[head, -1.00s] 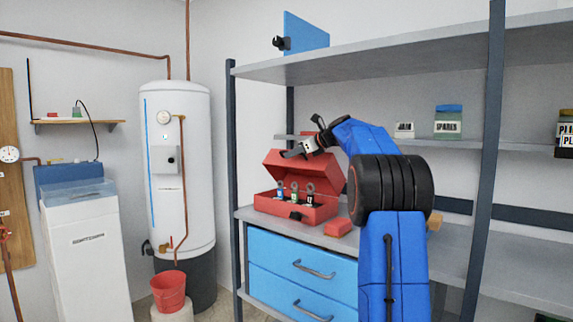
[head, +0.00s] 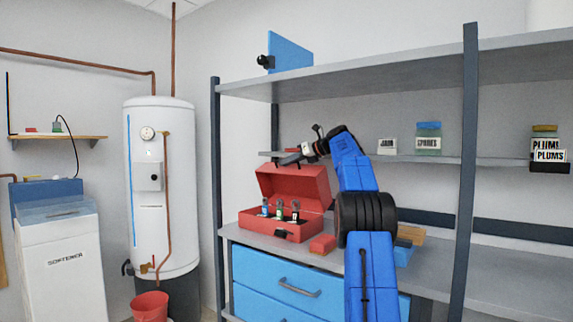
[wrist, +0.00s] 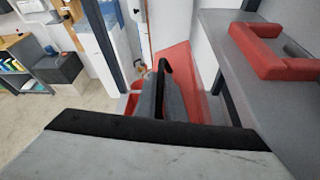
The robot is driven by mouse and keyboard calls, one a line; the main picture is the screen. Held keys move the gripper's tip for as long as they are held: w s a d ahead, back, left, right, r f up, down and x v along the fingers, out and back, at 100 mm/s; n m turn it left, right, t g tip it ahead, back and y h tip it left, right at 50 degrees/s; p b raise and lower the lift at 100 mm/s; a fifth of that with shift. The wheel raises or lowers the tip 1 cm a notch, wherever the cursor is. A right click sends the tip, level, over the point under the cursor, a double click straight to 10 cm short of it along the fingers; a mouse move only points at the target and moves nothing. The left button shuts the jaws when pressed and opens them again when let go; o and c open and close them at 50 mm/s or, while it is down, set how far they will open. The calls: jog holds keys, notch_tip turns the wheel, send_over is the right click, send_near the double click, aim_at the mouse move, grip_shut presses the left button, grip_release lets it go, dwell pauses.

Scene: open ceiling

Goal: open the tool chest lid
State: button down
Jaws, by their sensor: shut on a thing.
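The red tool chest (head: 300,230) stands on the shelf's worktop with its lid (head: 300,184) raised to a steep angle at the back. Small bottle-like items with dark tops (head: 280,210) stand inside the open chest. My gripper (head: 288,158) is at the top edge of the lid and shut on it. In the wrist view, the grey fingers (wrist: 168,100) close around a dark bar beside a red surface, which looks like the lid (wrist: 184,62). The exact contact is partly hidden by the fingers.
A small red block (head: 322,244) lies to the right of the chest. Blue drawers (head: 285,285) are below. An upper shelf (head: 370,68) hangs above my arm, and a dark upright post (head: 466,170) stands to the right. A white tank (head: 160,190) is at left.

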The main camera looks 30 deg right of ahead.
jog(key=c, duration=2.1)
grip_release()
jog(key=v, duration=1.7)
jog(key=shift+s+r, duration=0.1)
jog(key=shift+r, duration=0.05)
